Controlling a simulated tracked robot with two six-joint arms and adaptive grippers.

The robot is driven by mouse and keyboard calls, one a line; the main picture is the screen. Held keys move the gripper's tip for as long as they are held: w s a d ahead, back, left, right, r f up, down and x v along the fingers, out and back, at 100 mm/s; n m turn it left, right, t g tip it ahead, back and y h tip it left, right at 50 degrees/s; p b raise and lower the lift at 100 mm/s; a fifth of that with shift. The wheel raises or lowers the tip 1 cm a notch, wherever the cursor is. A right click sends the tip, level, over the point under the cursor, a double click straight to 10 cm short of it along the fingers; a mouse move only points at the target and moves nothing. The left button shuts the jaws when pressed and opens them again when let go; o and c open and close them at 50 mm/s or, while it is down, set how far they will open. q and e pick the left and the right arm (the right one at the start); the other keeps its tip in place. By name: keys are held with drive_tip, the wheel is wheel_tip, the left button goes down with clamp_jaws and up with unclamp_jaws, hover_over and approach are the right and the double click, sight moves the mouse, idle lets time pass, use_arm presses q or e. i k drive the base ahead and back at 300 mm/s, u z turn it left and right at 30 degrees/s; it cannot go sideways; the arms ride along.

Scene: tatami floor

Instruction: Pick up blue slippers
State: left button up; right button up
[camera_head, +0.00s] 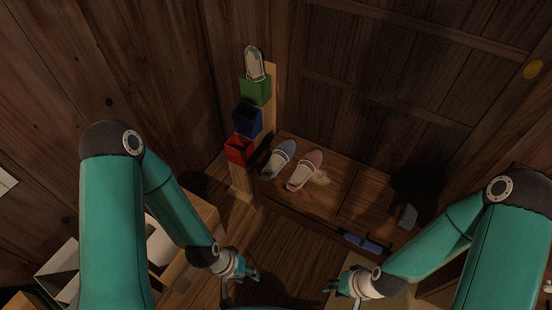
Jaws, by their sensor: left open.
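A blue slipper (280,158) with a light sole lies on the low wooden step at the back, toe pointing away. A pink slipper (305,170) lies beside it on the right. A small blue object (362,243) lies lower right by the step's front edge; I cannot tell whether it is a slipper. My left gripper (240,287) is open and empty, low in the view and well short of the slippers. My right gripper (342,295) also has its fingers apart and is empty, below the small blue object.
A wooden post carries a red box (239,149), a blue box (247,119) and a green box (255,90); the green one holds a pale slipper-like item (254,64). A grey item (408,215) is at right. Open boxes stand lower left. The floor between my grippers looks clear.

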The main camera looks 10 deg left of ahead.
sight(285, 151)
drive_tip(key=z, duration=0.1)
drive_tip(key=i, duration=0.9)
drive_tip(key=u, duration=0.05)
